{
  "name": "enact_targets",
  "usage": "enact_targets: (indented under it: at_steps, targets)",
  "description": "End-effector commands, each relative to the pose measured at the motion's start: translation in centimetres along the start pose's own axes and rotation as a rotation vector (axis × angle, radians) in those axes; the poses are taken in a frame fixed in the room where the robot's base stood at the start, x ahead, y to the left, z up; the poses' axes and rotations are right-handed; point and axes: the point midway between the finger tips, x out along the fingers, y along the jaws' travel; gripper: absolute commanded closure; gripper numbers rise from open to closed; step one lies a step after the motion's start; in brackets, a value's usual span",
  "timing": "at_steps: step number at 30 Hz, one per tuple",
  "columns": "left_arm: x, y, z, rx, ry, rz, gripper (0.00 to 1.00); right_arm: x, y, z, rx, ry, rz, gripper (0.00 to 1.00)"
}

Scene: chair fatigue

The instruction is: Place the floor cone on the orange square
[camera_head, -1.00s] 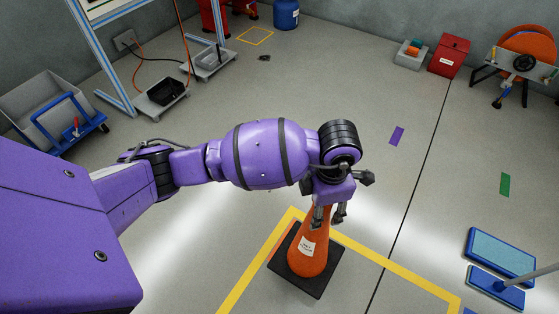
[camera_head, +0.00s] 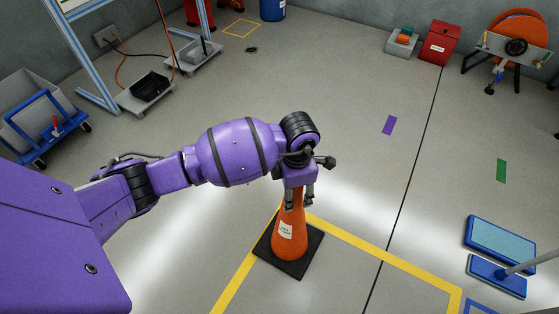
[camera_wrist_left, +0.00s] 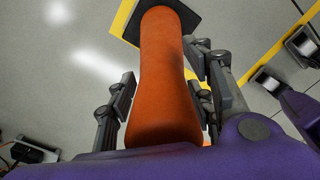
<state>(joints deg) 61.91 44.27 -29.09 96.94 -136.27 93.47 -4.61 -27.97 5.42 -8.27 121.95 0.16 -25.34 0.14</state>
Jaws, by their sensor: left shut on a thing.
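The orange floor cone (camera_head: 288,238) has a white label and a black square base. It stands upright, its base over the corner of a large yellow floor outline (camera_head: 375,254). I cannot tell whether the base touches the floor. My left gripper (camera_head: 300,197) is shut on the cone's upper part from above. In the left wrist view the cone (camera_wrist_left: 162,80) lies between the fingers. No filled orange square shows clearly; the floor under the base is hidden. A smaller yellow-orange outline (camera_head: 242,28) lies far back.
A blue mop tray (camera_head: 500,240) with a grey pole is at the right. A purple patch (camera_head: 390,125) and a green patch (camera_head: 502,171) mark the floor. A blue cart (camera_head: 45,135) stands left, a red bin (camera_head: 440,42) at the back. The middle floor is clear.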

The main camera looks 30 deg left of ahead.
Motion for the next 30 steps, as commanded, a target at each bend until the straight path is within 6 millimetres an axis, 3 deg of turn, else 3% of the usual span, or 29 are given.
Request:
enact_targets:
  at_steps: [11,12,15,25,30]
  targets:
    - [0.2,0.2,0.2,0.001,-0.005,0.006,1.0,0.1,0.0,0.1,0.0,-0.002,0.0,0.6]
    - [0.2,0.2,0.2,0.001,-0.004,0.005,0.47,0.1,0.0,0.1,0.0,-0.002,0.0,0.6]
    - [0.2,0.2,0.2,0.001,-0.004,0.005,0.33,0.1,0.0,0.1,0.0,-0.001,0.0,0.6]
    - [0.0,0.2,0.2,0.001,-0.005,0.005,0.33,0.1,0.0,0.1,0.0,-0.001,0.0,0.6]
    - [-1.9,0.3,0.3,0.001,-0.007,0.008,0.33,-0.6,0.0,-0.5,0.0,0.006,0.001,0.6]
